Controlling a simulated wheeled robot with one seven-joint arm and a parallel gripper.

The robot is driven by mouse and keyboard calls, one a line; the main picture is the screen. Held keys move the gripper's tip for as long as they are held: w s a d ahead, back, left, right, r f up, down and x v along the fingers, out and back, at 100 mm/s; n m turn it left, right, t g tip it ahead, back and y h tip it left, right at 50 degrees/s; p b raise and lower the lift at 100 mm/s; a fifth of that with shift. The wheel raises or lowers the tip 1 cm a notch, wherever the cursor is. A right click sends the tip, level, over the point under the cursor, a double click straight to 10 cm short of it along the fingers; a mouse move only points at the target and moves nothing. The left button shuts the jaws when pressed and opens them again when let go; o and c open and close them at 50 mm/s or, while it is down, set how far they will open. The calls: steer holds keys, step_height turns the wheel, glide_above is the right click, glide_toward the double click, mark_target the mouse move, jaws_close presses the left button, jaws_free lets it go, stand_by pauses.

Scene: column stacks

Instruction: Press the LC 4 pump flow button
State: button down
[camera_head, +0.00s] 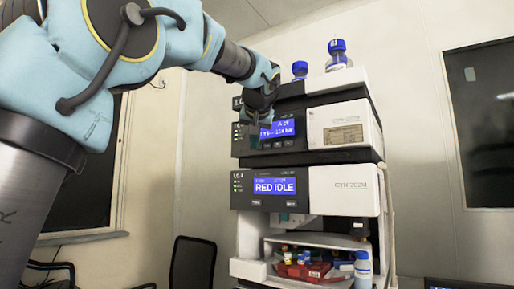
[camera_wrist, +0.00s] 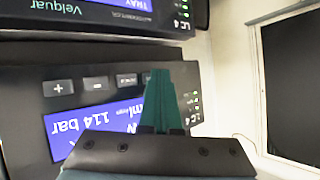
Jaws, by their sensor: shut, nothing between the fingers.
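The LC 4 pump (camera_head: 325,110) is the upper black-fronted module with a lit blue display (camera_head: 285,129). In the wrist view, upside down, the pump front (camera_wrist: 30,100) shows its display (camera_wrist: 75,125) reading 114 bar, a plus button (camera_wrist: 58,88), a minus button (camera_wrist: 96,83) and a third button (camera_wrist: 127,80) with unreadable lettering. My gripper (camera_head: 256,142) is in front of the pump's left part. In the wrist view my gripper (camera_wrist: 160,72) is shut and empty, its green fingers covering the panel beside the third button. I cannot tell whether the tips touch, nor which button is flow.
Below the pump is another module with a RED IDLE display (camera_head: 275,186). Blue-capped bottles (camera_head: 338,55) stand on top of the stack. A red tray (camera_head: 300,270) with small vials sits in the lower shelf. A black chair (camera_head: 193,262) stands at left.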

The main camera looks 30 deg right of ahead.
stand_by(0.3)
steer(key=shift+s+a+b, duration=0.35)
steer(key=shift+a+b, duration=0.3)
steer(key=shift+a, duration=0.05)
steer(key=shift+a, duration=0.1)
steer(key=shift+s+a+b, duration=0.4)
steer(key=shift+a+b, duration=0.15)
steer(key=shift+a, duration=0.15)
steer(key=shift+s+a+b, duration=0.45)
steer(key=shift+a+b, duration=0.15)
steer(key=shift+a, duration=0.15)
steer(key=shift+s+a+b, duration=0.4)
steer(key=shift+a+b, duration=0.15)
steer(key=shift+a, duration=0.15)
